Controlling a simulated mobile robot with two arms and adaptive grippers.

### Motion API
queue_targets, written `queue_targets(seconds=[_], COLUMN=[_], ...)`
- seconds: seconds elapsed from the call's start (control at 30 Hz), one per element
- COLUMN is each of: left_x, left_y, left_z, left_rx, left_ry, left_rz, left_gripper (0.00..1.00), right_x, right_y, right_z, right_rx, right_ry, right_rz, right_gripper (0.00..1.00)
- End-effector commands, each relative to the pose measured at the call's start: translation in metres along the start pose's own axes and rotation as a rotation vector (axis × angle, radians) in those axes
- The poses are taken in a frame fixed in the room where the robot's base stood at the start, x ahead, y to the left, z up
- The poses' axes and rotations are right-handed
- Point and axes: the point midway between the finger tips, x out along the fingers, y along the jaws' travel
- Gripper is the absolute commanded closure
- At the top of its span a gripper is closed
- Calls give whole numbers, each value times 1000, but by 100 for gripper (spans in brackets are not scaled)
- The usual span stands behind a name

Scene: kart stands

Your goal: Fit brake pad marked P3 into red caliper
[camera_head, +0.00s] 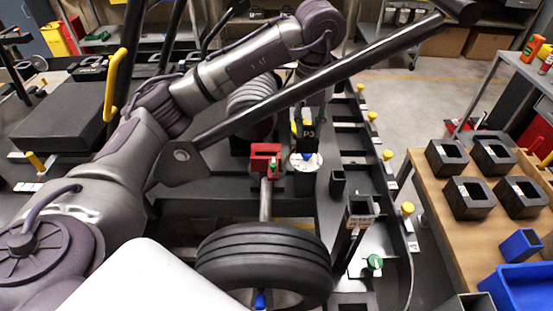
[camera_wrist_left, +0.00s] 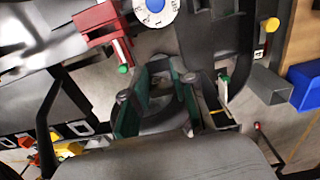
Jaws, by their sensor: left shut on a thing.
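The brake pad marked P3 (camera_head: 308,143) is a dark block with pale lettering, upright above a round white disc with a blue centre (camera_head: 309,160). My left gripper (camera_head: 309,119) reaches down from above and is shut on the pad. Its fingers (camera_wrist_left: 163,97) show in the left wrist view, where the pad is hard to make out. The red caliper (camera_head: 265,151) is just left of the pad in the head view, apart from it. It also shows at the upper left of the left wrist view (camera_wrist_left: 97,19). My right gripper is not in view.
A black tyre (camera_head: 262,248) lies in front of the caliper. A black diagonal bar (camera_head: 300,92) crosses the head view close by. An upright black post (camera_head: 352,235) and yellow knobs (camera_head: 407,208) stand to the right. The workbench (camera_head: 450,215) holds several black blocks and a blue bin (camera_head: 525,290).

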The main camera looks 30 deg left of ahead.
Motion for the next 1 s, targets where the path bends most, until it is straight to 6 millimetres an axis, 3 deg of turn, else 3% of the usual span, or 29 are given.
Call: queue_targets(seconds=[0.17,0.4,0.73,1.0], left_x=[22,51,68,101], left_y=[38,78,91,91], left_z=[21,46,54,53], left_rx=[-9,-6,-1,-1], left_ry=[3,3,2,1], left_rz=[9,5,4,3], left_gripper=[100,100,100,100], right_x=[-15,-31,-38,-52], right_y=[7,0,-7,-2], right_z=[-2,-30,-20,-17], right_rx=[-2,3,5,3], right_ry=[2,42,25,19], right_rz=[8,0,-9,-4], right_gripper=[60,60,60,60])
